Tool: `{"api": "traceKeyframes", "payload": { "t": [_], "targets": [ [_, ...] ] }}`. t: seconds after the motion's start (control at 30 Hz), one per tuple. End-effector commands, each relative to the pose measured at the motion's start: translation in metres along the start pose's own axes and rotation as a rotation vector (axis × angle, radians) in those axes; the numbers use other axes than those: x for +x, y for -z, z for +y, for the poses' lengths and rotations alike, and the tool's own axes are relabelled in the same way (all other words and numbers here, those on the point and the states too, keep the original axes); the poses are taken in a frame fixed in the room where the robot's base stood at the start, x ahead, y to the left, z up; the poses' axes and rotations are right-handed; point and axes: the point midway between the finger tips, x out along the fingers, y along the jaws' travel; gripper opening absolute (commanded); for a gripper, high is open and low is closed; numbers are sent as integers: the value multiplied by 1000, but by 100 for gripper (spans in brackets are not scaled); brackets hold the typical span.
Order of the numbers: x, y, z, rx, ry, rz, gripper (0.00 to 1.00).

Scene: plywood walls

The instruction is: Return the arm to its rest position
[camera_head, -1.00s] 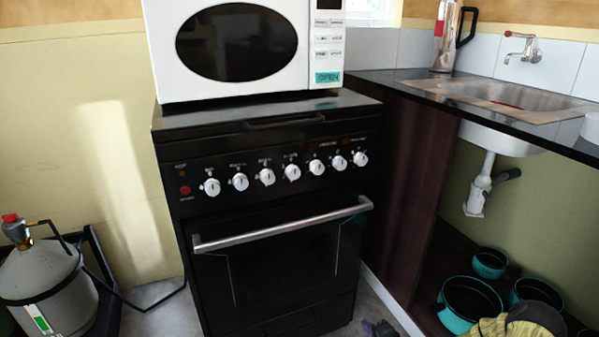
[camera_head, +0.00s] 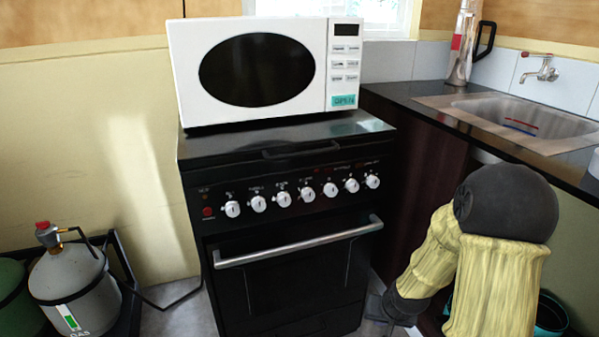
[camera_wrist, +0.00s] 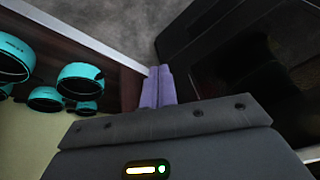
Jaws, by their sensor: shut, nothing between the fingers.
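My arm (camera_head: 493,270), in a yellow sleeve with a dark elbow, is bent at the lower right of the head view, in front of the sink cabinet. The fingers of my gripper (camera_wrist: 158,88) show in the wrist view as two purple pads pressed together with nothing between them. In the head view the gripper end is low down beside the oven's lower right corner, small and dark. The gripper points down toward the floor between the black oven (camera_head: 290,270) and the cabinet.
A white microwave (camera_head: 260,70) stands on the stove. A sink (camera_head: 520,115) is set in the right counter (camera_head: 430,100). Several teal pots (camera_wrist: 80,80) sit in the cabinet beside my gripper. A gas cylinder (camera_head: 70,285) stands at left. Grey floor (camera_wrist: 120,25) is clear ahead of the fingers.

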Motion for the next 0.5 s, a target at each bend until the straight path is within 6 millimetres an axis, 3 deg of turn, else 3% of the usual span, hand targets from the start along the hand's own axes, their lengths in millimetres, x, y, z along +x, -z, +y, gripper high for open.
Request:
{"api": "traceKeyframes", "payload": {
  "t": [0.03,0.2,0.5],
  "targets": [
    [-26,0,-6,-32,-21,-5,0],
    [-87,-17,-19,-110,-73,-49,0],
    [-159,-49,-36,-186,-86,-107,0]
  ]
}}
